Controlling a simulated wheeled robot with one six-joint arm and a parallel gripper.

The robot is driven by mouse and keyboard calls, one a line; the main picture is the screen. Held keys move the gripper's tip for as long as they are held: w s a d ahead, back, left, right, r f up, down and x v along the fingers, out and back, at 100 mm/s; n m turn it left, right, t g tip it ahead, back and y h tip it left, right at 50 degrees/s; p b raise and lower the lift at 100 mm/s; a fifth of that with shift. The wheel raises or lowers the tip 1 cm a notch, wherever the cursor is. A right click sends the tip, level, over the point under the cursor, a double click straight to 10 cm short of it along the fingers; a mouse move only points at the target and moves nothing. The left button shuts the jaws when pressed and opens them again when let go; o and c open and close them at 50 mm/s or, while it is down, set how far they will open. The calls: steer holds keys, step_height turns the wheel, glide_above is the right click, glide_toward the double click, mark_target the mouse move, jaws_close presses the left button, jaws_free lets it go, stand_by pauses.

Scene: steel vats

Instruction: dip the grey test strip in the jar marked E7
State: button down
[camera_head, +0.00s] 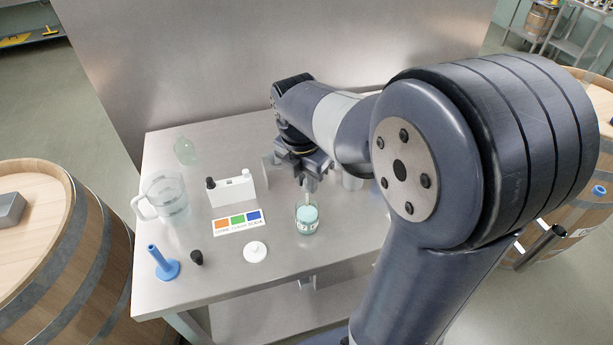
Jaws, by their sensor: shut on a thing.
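My gripper (309,180) points down over the steel table, directly above a small glass jar (307,227) of pale turquoise liquid. The jar stands upright, with a small label on its front that is too small to read surely. My gripper is shut on a thin, pale strip (308,197), taken to be the test strip. The strip hangs down toward the jar's mouth. I cannot tell whether its lower end is in the liquid or just above it.
Left of the jar are a colour card (238,223), a white lid (255,251) and a white rack (233,191). Farther left are a glass jug (172,200), a green glass vessel (185,151), a blue stand (163,266) and a black stopper (196,258). A barrel (70,240) flanks the table.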

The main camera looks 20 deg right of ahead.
mark_target(306, 189)
steer(key=shift+f+b, duration=1.4)
steer(key=shift+f, duration=0.95)
steer(key=shift+r, duration=0.15)
stand_by(1.1)
step_height(306, 189, up, 9)
steer(key=p, duration=0.8)
steer(key=shift+f, duration=0.2)
steer(key=shift+d, duration=0.15)
